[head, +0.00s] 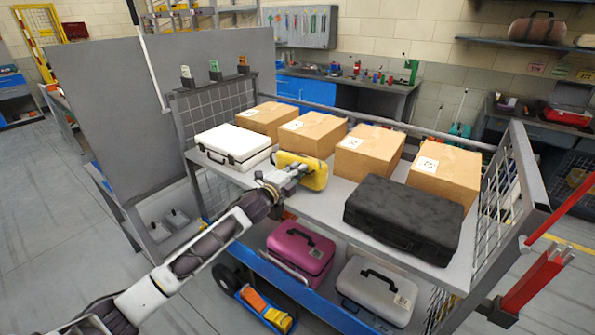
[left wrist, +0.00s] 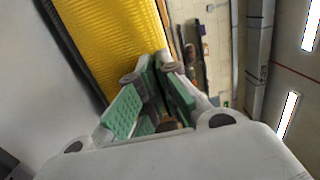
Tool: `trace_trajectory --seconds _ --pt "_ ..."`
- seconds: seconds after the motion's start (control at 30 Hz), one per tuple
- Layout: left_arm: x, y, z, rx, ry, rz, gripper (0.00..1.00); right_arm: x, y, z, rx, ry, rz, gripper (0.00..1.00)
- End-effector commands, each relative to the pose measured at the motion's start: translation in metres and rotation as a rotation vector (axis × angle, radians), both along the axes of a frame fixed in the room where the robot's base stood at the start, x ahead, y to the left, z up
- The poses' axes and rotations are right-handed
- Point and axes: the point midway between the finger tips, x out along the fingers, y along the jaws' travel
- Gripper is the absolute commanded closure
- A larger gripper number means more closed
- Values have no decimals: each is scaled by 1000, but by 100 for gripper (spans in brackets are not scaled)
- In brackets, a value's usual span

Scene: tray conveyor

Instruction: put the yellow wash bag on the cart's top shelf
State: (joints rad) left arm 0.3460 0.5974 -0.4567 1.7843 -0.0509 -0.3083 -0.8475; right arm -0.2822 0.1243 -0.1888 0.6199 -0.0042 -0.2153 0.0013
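The yellow wash bag (head: 316,172) is at the cart's top shelf (head: 334,192), in the gap between the white case and the black case, in front of the cardboard boxes. My left gripper (head: 289,174) reaches in over the shelf's front edge and is at the bag's near side. In the left wrist view the bag's ribbed yellow side (left wrist: 112,38) fills the upper left. The green-padded fingers (left wrist: 155,68) are close together at its edge, seemingly shut on it; the grip point is partly hidden. Whether the bag's base rests on the shelf is unclear. My right gripper is not in view.
A white case (head: 233,146) stands left of the bag and a black case (head: 403,218) right of it. Several cardboard boxes (head: 369,152) line the back. A magenta case (head: 300,252) and a silver case (head: 377,291) are below. Mesh panels close the cart's ends.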

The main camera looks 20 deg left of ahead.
Motion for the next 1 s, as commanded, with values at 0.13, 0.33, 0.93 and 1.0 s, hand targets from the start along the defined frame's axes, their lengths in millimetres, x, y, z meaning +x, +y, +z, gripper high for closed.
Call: trace_trajectory --seconds 0.13,0.33,0.93,1.0 --pt "0 0 2 0 -4 -1 100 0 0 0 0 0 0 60" --pt "0 0 0 0 -4 0 100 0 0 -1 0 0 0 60" --pt "0 0 -1 0 0 0 73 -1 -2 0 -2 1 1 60" --pt "0 0 1 0 0 0 73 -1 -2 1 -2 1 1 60"
